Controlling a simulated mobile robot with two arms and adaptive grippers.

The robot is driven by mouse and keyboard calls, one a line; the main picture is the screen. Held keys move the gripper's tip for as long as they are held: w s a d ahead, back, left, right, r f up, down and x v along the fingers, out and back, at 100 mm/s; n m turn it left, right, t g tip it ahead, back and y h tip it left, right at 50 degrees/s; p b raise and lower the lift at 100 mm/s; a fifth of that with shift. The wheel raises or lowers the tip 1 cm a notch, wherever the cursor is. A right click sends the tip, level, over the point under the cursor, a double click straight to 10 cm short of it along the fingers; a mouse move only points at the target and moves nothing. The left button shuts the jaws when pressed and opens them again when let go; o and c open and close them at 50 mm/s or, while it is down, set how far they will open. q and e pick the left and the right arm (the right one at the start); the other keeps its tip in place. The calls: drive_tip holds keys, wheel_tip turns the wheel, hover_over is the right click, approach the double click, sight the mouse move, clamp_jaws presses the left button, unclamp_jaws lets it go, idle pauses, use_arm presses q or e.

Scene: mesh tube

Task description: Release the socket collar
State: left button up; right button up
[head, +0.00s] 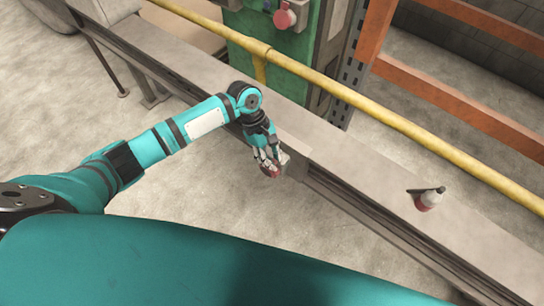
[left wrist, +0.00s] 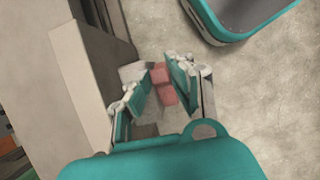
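My left gripper (head: 266,160) is at the near edge of the long grey ledge, pointing down. A small reddish part (head: 271,172), which may be the socket collar, shows at its fingertips. In the left wrist view my left gripper (left wrist: 163,88) has its two teal finger pads apart. The reddish part (left wrist: 163,92) shows between them in two blocks, in front of a pale grey block (left wrist: 133,72). Some gap shows between pads and part, and I cannot tell whether either pad touches it. My right gripper is in neither view.
The long grey ledge (head: 350,180) runs diagonally across the scene. A yellow rail (head: 400,122) runs behind. The concrete floor (head: 210,220) in front is clear.

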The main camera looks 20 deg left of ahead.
use_arm(q)
clamp_jaws()
drive_tip(key=shift+r+p, duration=0.15)
drive_tip(key=shift+p, duration=0.15)
drive_tip(key=p, duration=0.3)
drive_tip(key=shift+w+a+r+h, duration=0.1)
drive_tip(key=shift+a+r+h, duration=0.1)
drive_tip(key=shift+r+h, duration=0.2)
drive_tip(key=shift+w+a+f+g+h+p, duration=0.15)
drive_tip(key=shift+a+f+g+h+p, duration=0.15)
drive_tip(key=shift+a+f+h+p, duration=0.25)
drive_tip(key=shift+w+a+h, duration=0.1)
drive_tip(key=shift+w+h, duration=0.05)
drive_tip(key=shift+h, duration=0.3)
drive_tip(key=shift+a+g+h+b, duration=0.2)
drive_tip(key=shift+g+h+b, duration=0.1)
drive_tip(key=shift+b, duration=0.05)
drive_tip(key=o, duration=0.6)
unclamp_jaws()
drive_tip(key=shift+r, duration=0.1)
